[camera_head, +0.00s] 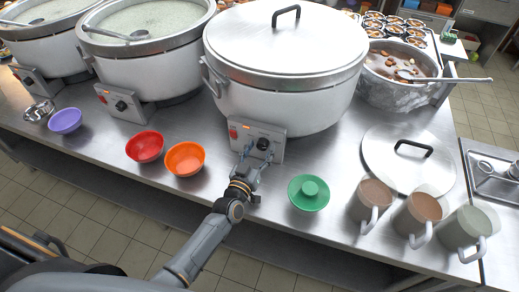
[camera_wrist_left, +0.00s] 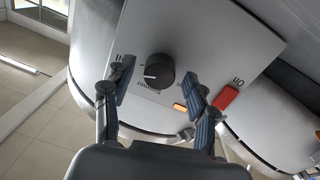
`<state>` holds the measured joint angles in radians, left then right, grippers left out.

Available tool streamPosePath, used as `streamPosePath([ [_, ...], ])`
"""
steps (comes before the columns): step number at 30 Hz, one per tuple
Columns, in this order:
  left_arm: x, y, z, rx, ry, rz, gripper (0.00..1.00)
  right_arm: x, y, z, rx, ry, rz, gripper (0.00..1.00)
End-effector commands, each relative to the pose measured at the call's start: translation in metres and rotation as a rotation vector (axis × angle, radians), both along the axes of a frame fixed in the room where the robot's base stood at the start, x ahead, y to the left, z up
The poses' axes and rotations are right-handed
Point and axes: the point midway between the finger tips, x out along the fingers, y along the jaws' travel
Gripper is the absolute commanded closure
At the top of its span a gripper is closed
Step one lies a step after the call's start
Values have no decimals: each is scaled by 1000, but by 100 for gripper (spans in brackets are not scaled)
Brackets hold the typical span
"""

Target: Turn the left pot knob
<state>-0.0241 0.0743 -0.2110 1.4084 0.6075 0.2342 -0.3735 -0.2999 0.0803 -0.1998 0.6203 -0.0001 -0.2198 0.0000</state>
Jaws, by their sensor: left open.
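A large white pot (camera_head: 285,85) with a closed lid stands right of two open pots. Its front control panel (camera_head: 276,153) carries a round black knob (camera_head: 263,144). In the left wrist view the knob (camera_wrist_left: 159,70) shows a white pointer line, and nothing covers it. My left gripper (camera_head: 256,160) is in front of this panel. The wrist view shows its fingers (camera_wrist_left: 160,88) open, one on each side of the knob, with gaps between. I cannot tell how far the tips are from the panel. The open pots have knobs too, on the middle pot (camera_head: 121,105) and far-left pot (camera_head: 28,81).
A red switch (camera_wrist_left: 227,98) and an orange light (camera_wrist_left: 180,108) sit beside the knob. Several mugs (camera_head: 371,201) stand at the right.

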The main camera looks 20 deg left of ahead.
Motion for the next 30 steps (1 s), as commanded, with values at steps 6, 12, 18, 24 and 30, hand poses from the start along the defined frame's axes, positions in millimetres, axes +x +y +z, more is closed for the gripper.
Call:
streamPosePath([
  [6, 0, 0, 0, 0, 1, 0, 55, 0, 0, 0, 0, 0, 0, 60],
  [12, -1, 0, 0, 0, 1, 0, 96, 0, 0, 0, 0, 0, 0, 60],
  [18, -1, 0, -1, -8, 2, 0, 98, 0, 0, 0, 0, 0, 0, 60],
  [24, -1, 0, -2, -63, 3, 0, 98, 0, 0, -3, 0, 0, 0, 60],
  [30, -1, 0, -3, -192, 8, -1, 98, 0, 0, -9, 0, 0, 0, 60],
])
